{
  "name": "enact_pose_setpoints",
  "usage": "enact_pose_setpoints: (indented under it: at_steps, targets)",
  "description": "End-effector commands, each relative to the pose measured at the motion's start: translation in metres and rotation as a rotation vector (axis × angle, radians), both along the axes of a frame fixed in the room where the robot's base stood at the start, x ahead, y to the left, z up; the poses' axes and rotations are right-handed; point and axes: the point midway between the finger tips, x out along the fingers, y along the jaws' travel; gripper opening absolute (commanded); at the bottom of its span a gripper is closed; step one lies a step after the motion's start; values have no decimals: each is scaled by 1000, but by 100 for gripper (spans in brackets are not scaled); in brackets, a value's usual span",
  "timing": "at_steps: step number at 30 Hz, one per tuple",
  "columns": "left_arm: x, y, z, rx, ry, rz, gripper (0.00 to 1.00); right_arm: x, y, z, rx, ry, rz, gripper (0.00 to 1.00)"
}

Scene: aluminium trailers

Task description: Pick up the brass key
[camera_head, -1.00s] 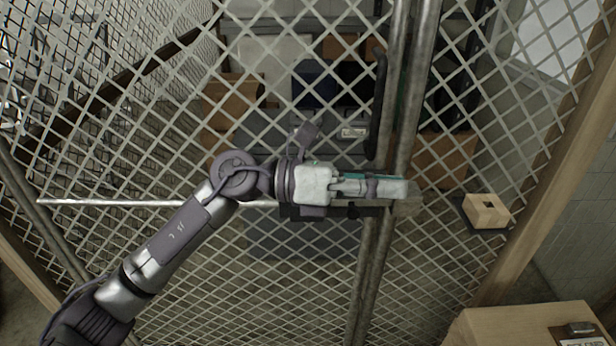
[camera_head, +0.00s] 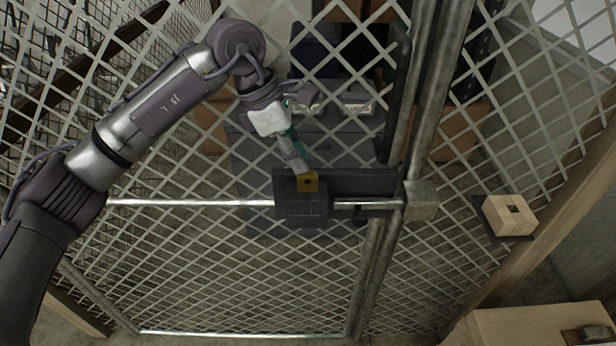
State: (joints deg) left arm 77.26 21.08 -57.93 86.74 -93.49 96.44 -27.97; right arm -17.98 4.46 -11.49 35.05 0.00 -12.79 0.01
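A small square brass-coloured piece (camera_head: 308,181) with a dark spot in its middle shows at the front of the dark lock box (camera_head: 302,208) on the mesh gate. It may be the brass key's head or part of the lock; I cannot tell which. My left gripper (camera_head: 301,166) comes from the upper left and points down, its fingertips at the top edge of the brass piece. The fingers look close together, but their gap is hidden from this side, and I cannot tell whether they grip the piece. My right gripper is out of view.
A long metal bolt (camera_head: 190,203) runs across the gate into the lock box. A dark upright handle (camera_head: 395,95) and steel posts stand to the right. A wooden block with a square hole (camera_head: 512,216) sits farther right, above a wooden box top (camera_head: 535,325).

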Motion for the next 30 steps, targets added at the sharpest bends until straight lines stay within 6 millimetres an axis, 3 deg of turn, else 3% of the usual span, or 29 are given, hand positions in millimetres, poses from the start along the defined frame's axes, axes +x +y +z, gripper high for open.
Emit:
enact_pose_setpoints:
  at_steps: [6, 12, 18, 22, 30]
  targets:
    - [-1, -13, -26, -1, 6, -2, 23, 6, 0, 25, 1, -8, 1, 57]
    - [-1, -19, -45, -1, 2, -2, 23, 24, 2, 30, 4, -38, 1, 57]
    - [0, -19, -46, -2, 1, -1, 23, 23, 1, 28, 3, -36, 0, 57]
    - [0, -19, -46, -2, 1, -1, 1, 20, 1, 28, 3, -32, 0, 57]
    - [0, -19, -45, -3, 1, -1, 0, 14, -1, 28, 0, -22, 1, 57]
